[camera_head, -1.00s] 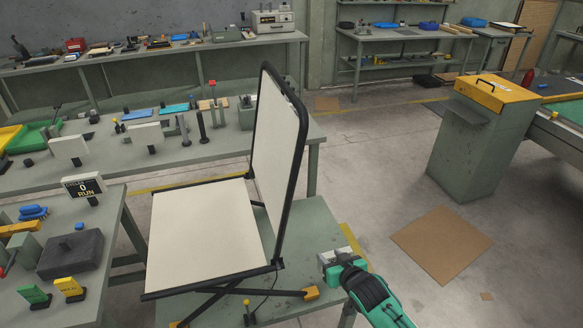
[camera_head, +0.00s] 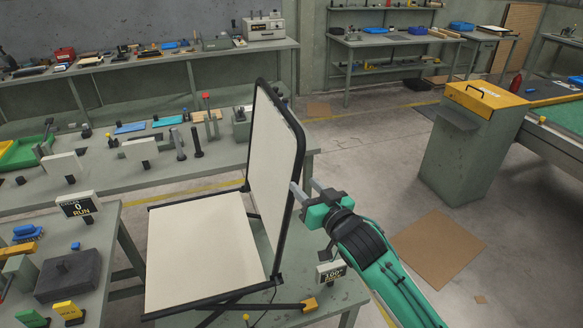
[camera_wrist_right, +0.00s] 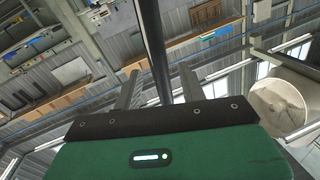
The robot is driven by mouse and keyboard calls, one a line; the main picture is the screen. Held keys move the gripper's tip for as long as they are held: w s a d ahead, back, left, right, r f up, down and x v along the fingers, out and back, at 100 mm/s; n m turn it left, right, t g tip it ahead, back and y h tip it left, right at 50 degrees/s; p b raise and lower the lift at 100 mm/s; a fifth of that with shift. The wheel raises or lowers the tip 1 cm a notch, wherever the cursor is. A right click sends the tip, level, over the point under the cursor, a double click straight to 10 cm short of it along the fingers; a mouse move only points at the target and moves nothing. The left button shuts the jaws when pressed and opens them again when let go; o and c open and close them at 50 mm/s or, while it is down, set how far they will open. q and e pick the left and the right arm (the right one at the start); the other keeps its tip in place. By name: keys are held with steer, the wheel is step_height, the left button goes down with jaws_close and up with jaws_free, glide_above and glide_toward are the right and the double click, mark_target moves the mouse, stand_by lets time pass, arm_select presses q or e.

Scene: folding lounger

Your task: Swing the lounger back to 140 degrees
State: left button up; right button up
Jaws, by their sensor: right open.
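The lounger has a white seat panel (camera_head: 200,250) lying flat and a white backrest (camera_head: 268,155) in a black frame, standing near upright with a slight backward lean. It stands on a green-grey table (camera_head: 350,290). My right gripper (camera_head: 302,186) is open at the right edge of the backrest frame. In the right wrist view, the black frame bar (camera_wrist_right: 153,45) runs between the two spread fingers (camera_wrist_right: 158,85); I cannot tell whether they touch it. A small angle sign (camera_head: 331,273) on the table seems to read about 100. My left gripper is out of view.
A counter sign (camera_head: 77,205) reading 0 and RUN stands on the left bench beside a dark block (camera_head: 68,275). A workbench (camera_head: 220,165) with tools lies behind the lounger. A grey cabinet with a yellow top (camera_head: 487,97) stands at right.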

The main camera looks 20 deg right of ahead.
mark_target(291, 172)
steer(key=p+x, duration=0.1)
steer(key=x, duration=0.6)
steer(key=shift+w+p, duration=0.2)
steer(key=shift+p, duration=0.15)
jaws_close()
